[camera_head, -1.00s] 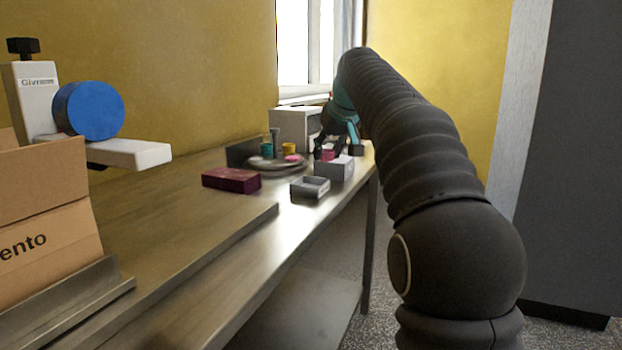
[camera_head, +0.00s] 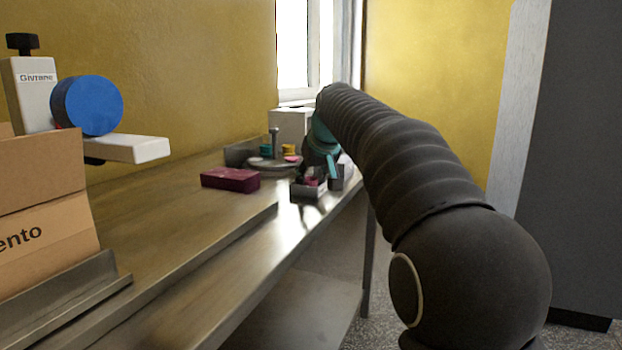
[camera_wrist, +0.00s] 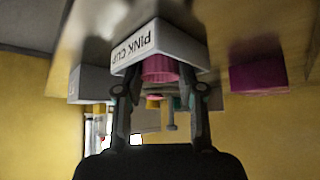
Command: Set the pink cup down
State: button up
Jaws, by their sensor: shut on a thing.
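My gripper (camera_wrist: 160,100) is shut on the pink cup (camera_wrist: 160,68), with a finger on either side of it. The wrist picture is upside down. In the head view, the cup (camera_head: 312,181) and my gripper are at the near grey box (camera_head: 308,193) by the bench's front edge. I cannot tell whether the cup touches the box floor.
A second grey box (camera_wrist: 88,84) stands close beside the labelled one. A maroon box (camera_head: 230,180) lies to the left. A round stand (camera_head: 270,168) with teal and yellow pieces is behind.

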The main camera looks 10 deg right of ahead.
jog(key=shift+f, duration=0.15)
jog(key=o, duration=0.7)
jog(key=shift+r, duration=0.25)
jog(key=p+v, duration=0.1)
jog(key=v, duration=1.1)
jog(key=shift+f, duration=0.1)
